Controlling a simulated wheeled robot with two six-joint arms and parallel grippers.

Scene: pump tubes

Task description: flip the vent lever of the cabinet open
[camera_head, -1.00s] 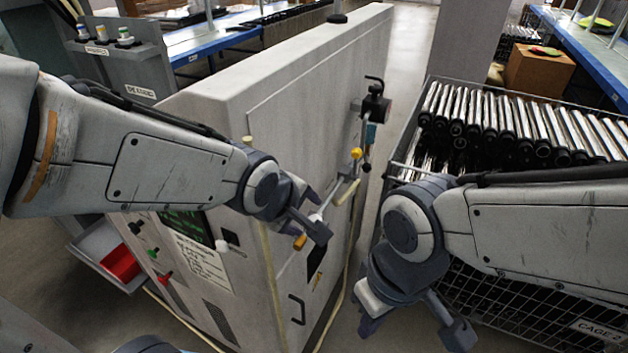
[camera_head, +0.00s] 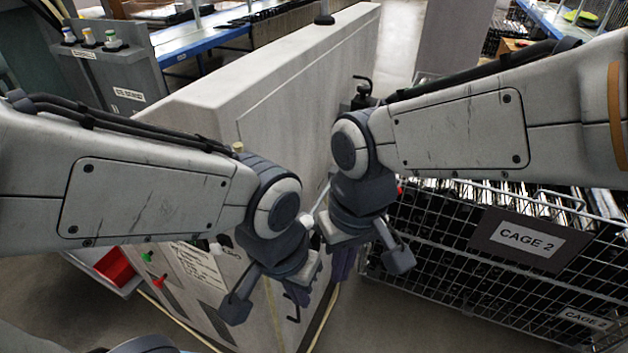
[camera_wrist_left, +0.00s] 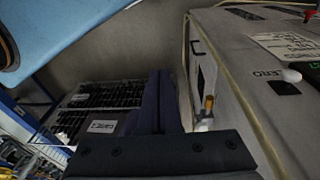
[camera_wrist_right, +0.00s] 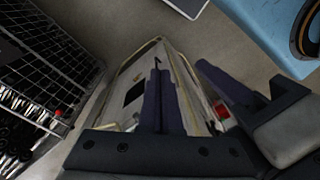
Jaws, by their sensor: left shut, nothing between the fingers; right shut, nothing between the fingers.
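The tall pale cabinet (camera_head: 285,95) stands in the middle of the head view, its narrow front partly hidden by my arms. In the left wrist view a short orange-tipped lever (camera_wrist_left: 209,102) with a white base sits on the cabinet (camera_wrist_left: 235,70); I cannot read a label naming it the vent lever. It is hidden behind the grippers in the head view. My left gripper (camera_head: 302,293) is shut and empty in front of the cabinet. My right gripper (camera_head: 343,265) is shut and empty, close beside it on the right. I cannot tell whether either touches the lever.
A wire cage (camera_head: 470,260) labelled CAGE 2, full of tubes, stands close on the right. A white knob (camera_wrist_left: 292,76) is on the cabinet panel. A red bin (camera_head: 113,266) stands at left. A black handle (camera_head: 292,305) lies low on the cabinet side.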

